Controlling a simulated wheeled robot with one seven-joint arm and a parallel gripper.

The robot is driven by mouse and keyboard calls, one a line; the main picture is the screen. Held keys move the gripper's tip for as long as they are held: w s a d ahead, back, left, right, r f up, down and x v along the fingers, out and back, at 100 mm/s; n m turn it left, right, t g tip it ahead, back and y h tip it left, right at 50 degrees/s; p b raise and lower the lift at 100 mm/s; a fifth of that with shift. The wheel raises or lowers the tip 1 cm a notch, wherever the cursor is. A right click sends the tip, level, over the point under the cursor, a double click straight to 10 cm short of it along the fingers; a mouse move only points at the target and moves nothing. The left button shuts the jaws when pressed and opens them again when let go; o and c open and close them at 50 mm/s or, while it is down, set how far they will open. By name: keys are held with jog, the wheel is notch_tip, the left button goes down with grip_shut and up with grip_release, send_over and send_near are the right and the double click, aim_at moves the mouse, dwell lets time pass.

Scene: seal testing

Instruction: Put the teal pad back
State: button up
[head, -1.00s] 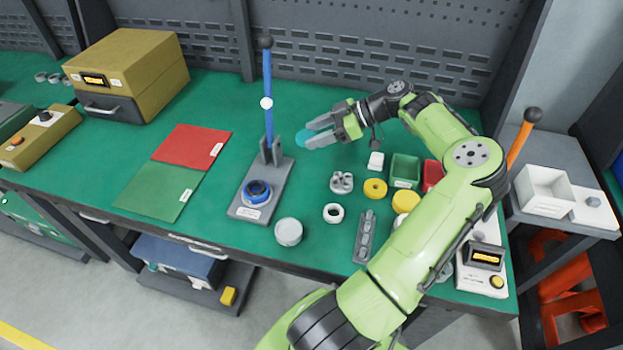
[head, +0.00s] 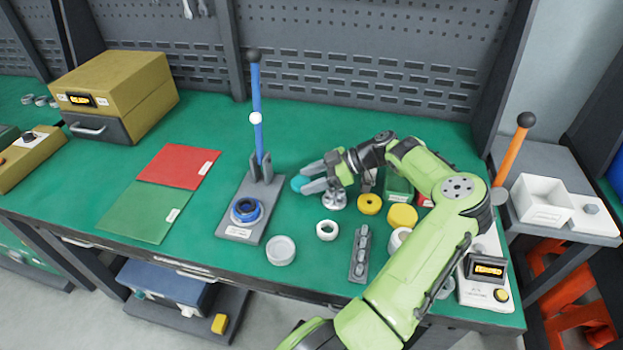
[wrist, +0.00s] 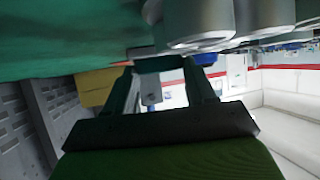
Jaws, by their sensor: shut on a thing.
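My gripper (head: 315,180) is shut on the teal pad (head: 299,183), a small rounded piece that sticks out past the fingertips to the left. In the head view they are to the right of the blue-lever press (head: 258,160), near a small grey metal fixture (head: 334,199). The gripper partly covers that fixture. I cannot tell how high the pad is above the green bench.
A white ring (head: 327,230), a yellow ring (head: 369,204), a grey round container (head: 281,250) and a grey slotted block (head: 360,255) lie nearby on the bench. A green bin (head: 398,190) is behind my arm. Red (head: 178,166) and green mats lie at left.

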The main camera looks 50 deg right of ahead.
jog(key=shift+s+a+f, duration=0.1)
jog(key=shift+f, duration=0.35)
jog(key=o, duration=1.1)
jog(key=shift+f, duration=0.15)
